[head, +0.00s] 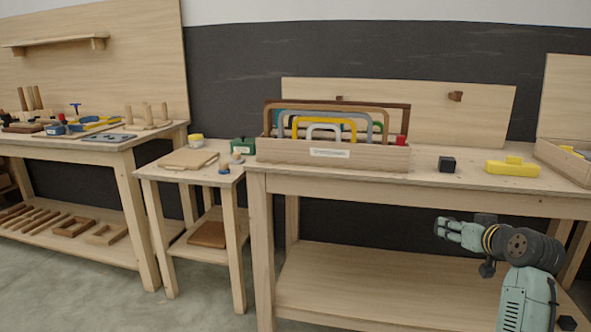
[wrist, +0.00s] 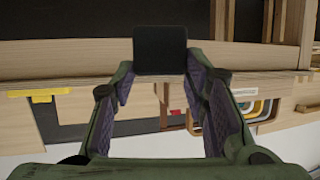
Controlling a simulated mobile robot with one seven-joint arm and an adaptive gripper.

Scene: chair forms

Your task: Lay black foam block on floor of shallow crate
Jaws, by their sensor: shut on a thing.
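In the wrist view, which is upside down, a black foam block (wrist: 160,50) sits between the tips of my gripper (wrist: 160,74). The fingers are shut on it, and it shows in front of the table edge, clear of the tabletop. In the head view my gripper (head: 442,228) is in front of the right table, pointing left; I cannot make out the held block there. Another black block (head: 447,164) stands on that table. A low-walled wooden crate (head: 562,164) is at the table's right end, cut off by the frame; its floor is mostly hidden.
A yellow block (head: 512,169) lies between the black block on the table and the crate. A wooden rack (head: 330,154) of coloured arches stands at the table's left. The table's front edge (head: 400,195) lies beyond my arm. Bare tabletop shows around the blocks.

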